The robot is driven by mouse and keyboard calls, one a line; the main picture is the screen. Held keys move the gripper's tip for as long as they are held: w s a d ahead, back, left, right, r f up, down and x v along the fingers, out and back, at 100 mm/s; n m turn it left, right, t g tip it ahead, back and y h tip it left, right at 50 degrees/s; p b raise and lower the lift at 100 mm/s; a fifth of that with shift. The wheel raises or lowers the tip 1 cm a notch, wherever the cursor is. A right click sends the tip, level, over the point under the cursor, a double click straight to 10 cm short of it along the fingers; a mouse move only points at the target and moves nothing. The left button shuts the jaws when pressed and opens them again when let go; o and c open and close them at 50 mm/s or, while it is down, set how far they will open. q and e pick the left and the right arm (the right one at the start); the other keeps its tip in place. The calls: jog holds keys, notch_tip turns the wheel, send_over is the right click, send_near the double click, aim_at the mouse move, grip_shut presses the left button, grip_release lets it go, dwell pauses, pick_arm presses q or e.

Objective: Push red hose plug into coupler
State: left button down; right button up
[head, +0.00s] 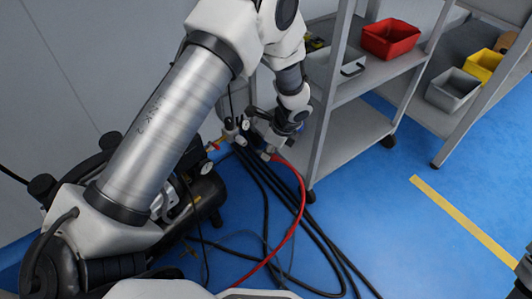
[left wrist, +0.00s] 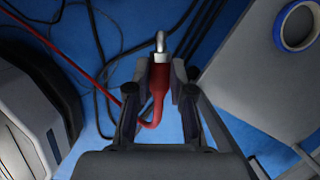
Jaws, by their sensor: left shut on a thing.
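My left gripper (head: 262,142) is low beside the shelf unit, near the air compressor. In the left wrist view my left gripper (left wrist: 160,78) is shut on the red hose plug (left wrist: 159,90), with its fingers on either side. The plug's silver metal tip (left wrist: 160,44) sticks out beyond the fingertips. The red hose (head: 301,195) hangs from the gripper and curves down to the floor. Small fittings and a gauge (head: 245,125) show close beside the gripper in the head view. I cannot tell which fitting is the coupler, and none shows clearly at the plug's tip in the wrist view.
The dark compressor (head: 204,190) stands on the blue floor behind my left arm. Black hoses (head: 262,200) lie across the floor. The shelf unit (head: 350,130) is close right of the gripper and carries a red bin (head: 391,39).

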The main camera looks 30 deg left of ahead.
pick_arm(q)
jog(key=f+m, duration=0.1)
jog(key=f+m+t, duration=0.1)
jog(key=m, duration=0.1)
jog(key=shift+a+f, duration=0.25)
jog(key=shift+a, duration=0.1)
jog(key=shift+w+a+b, duration=0.15)
jog(key=shift+a+b, duration=0.1)
jog(key=shift+a, duration=0.7)
jog(key=shift+w+a+b, duration=0.2)
jog(key=shift+a+b, duration=0.1)
jog(key=shift+a, duration=0.7)
jog(key=shift+w+a+b, duration=0.15)
jog(key=shift+a+b, duration=0.1)
jog(key=shift+a, duration=0.7)
pick_arm(e)
jog(key=shift+w+a+f, duration=0.1)
jog(key=shift+a+f, duration=0.1)
jog(key=shift+f, duration=0.3)
jog(key=shift+w+a+f, duration=0.1)
jog(key=shift+a+f, duration=0.1)
jog(key=shift+f, duration=0.25)
pick_arm(q)
jog(key=shift+r+p, duration=0.15)
jog(key=shift+p, duration=0.55)
pick_arm(e)
jog(key=shift+r, duration=0.7)
